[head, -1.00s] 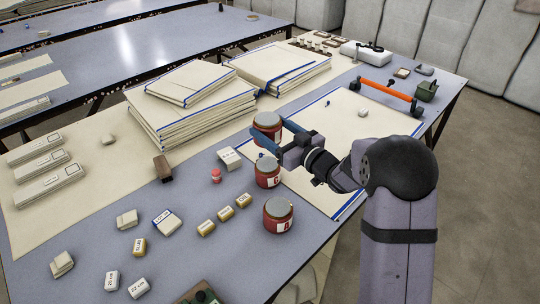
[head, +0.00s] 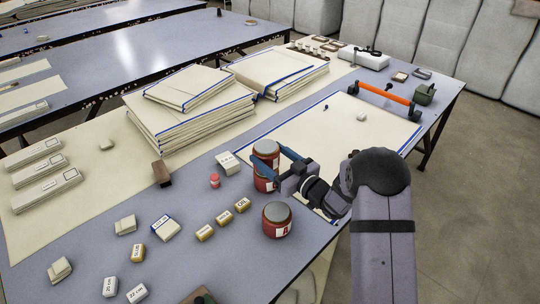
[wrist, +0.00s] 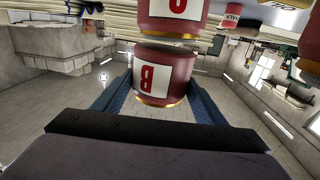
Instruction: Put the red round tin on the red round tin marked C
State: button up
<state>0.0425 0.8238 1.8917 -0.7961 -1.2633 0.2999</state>
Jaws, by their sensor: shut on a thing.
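My gripper (head: 271,163) is shut on a red round tin (head: 265,151) with a grey lid; its label in the wrist view reads B (wrist: 155,76), upside down there. The held tin is upright, directly above the red tin marked C (head: 266,185), which shows at the top of the wrist view (wrist: 172,22). The two tins are very close; I cannot tell whether they touch. The gripper's fingers partly hide both tins in the head view. A third red tin marked A (head: 277,220) stands on the table in front of them, apart.
A white box (head: 228,162) and a small red object (head: 214,181) are left of the tins. Several small yellow-labelled blocks (head: 223,217) lie further left. Stacked cream boards (head: 190,112) stand behind. A blue-edged cream sheet (head: 350,130) lies to the right, mostly clear.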

jog(key=shift+f+b, duration=0.3)
jog(key=shift+b, duration=0.15)
jog(key=o, duration=1.5)
jog(key=shift+f, duration=0.1)
jog(key=shift+r+p, duration=0.6)
jog(key=shift+r, duration=0.05)
jog(key=b+v, duration=0.1)
jog(key=v, duration=1.1)
jog(key=shift+f+b, duration=0.2)
jog(key=shift+b, duration=0.1)
jog(key=shift+d, duration=0.1)
